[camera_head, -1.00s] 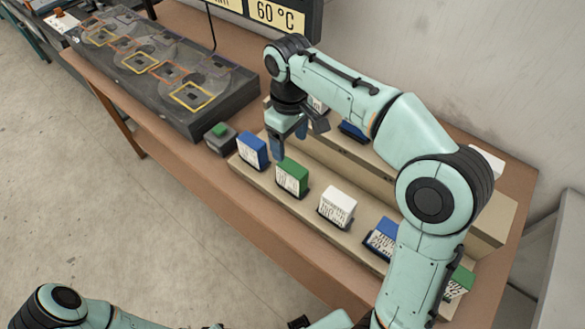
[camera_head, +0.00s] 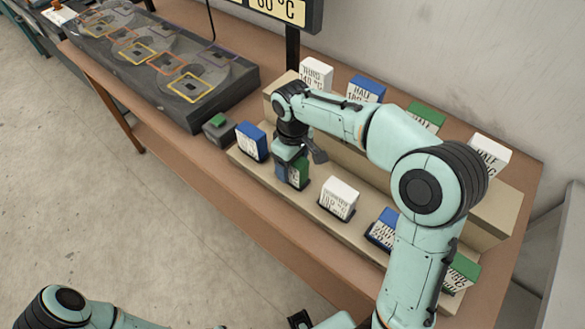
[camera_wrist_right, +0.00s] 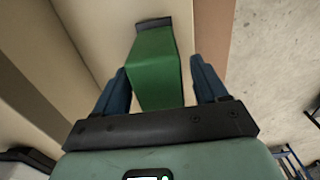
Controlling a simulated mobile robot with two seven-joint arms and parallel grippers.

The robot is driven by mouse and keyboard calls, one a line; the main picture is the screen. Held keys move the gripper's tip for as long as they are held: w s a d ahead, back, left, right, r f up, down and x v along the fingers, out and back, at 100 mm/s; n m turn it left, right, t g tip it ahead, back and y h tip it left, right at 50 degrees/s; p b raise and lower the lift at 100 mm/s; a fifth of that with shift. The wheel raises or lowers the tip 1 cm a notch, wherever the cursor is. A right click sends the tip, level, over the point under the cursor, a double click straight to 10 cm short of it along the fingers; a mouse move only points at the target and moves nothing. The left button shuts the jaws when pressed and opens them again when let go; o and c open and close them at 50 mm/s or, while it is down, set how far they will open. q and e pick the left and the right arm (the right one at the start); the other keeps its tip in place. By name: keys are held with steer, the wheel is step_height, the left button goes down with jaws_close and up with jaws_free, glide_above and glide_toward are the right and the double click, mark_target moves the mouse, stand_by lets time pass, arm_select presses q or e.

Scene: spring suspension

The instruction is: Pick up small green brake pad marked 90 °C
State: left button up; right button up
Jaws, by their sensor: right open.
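The green brake pad (camera_head: 304,170) stands upright in the front row of the stepped rack, between a blue pad on its left and a white pad on its right. My right gripper (camera_head: 293,172) is directly over it and hides much of it, and its marking cannot be read. In the right wrist view the green pad (camera_wrist_right: 156,70) lies between the two spread blue fingers of the right gripper (camera_wrist_right: 160,75). A gap shows on each side of the pad. My left arm shows at the bottom left; its gripper is not clearly seen.
Beside it in the front row are a blue pad (camera_head: 252,142) and a white pad (camera_head: 340,198). More white, blue and green pads stand on the higher step behind. A small green-topped box (camera_head: 220,129) and a dark tray (camera_head: 160,70) are at the left.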

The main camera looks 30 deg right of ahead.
steer(key=c, duration=1.2)
steer(key=shift+r, duration=0.1)
steer(key=shift+c, duration=0.3)
steer(key=shift+r, duration=0.1)
